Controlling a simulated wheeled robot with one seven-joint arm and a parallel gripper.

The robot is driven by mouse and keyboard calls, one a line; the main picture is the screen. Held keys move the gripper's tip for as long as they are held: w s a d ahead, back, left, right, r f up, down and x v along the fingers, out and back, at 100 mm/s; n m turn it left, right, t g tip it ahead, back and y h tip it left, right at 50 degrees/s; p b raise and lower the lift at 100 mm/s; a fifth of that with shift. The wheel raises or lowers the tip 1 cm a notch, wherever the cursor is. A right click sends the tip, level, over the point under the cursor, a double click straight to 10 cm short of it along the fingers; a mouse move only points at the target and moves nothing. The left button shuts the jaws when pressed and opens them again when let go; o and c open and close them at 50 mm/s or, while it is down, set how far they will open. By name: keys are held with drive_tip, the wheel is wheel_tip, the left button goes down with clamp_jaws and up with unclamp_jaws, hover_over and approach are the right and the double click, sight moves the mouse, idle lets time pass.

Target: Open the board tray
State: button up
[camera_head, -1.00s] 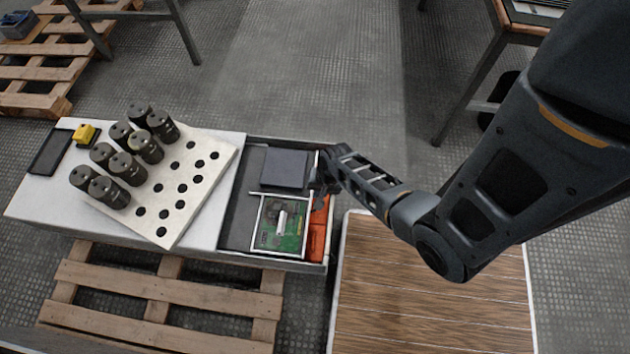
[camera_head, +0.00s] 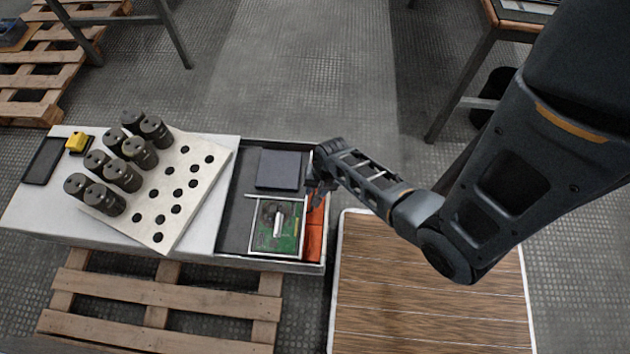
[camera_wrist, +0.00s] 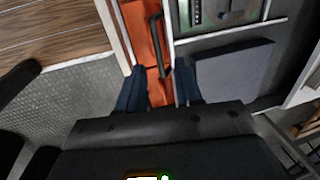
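The board tray (camera_head: 235,217) is a dark drawer with pale rims, pulled out from the right end of the white bench. It holds a green circuit board (camera_head: 288,219) in a pale frame, a dark flat pad (camera_head: 279,170) and an orange strip (camera_head: 314,238) along its outer end. My gripper (camera_head: 318,192) is at that outer end. In the wrist view, my gripper (camera_wrist: 160,86) has its fingers apart. A black bar handle (camera_wrist: 155,42) on the orange strip (camera_wrist: 134,35) runs down between them. No contact with the handle is clear.
A tilted perforated plate (camera_head: 150,227) with several dark capacitors (camera_head: 139,152) stands on the white bench (camera_head: 40,210), beside a yellow block (camera_head: 77,142). A slatted wooden surface (camera_head: 430,285) lies right of the tray. A pallet (camera_head: 165,305) is in front. Floor behind the tray is clear.

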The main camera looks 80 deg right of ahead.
drive_tip(key=r, duration=0.2)
drive_tip(key=s+r, duration=0.1)
drive_tip(key=r, duration=0.2)
drive_tip(key=shift+p, duration=0.35)
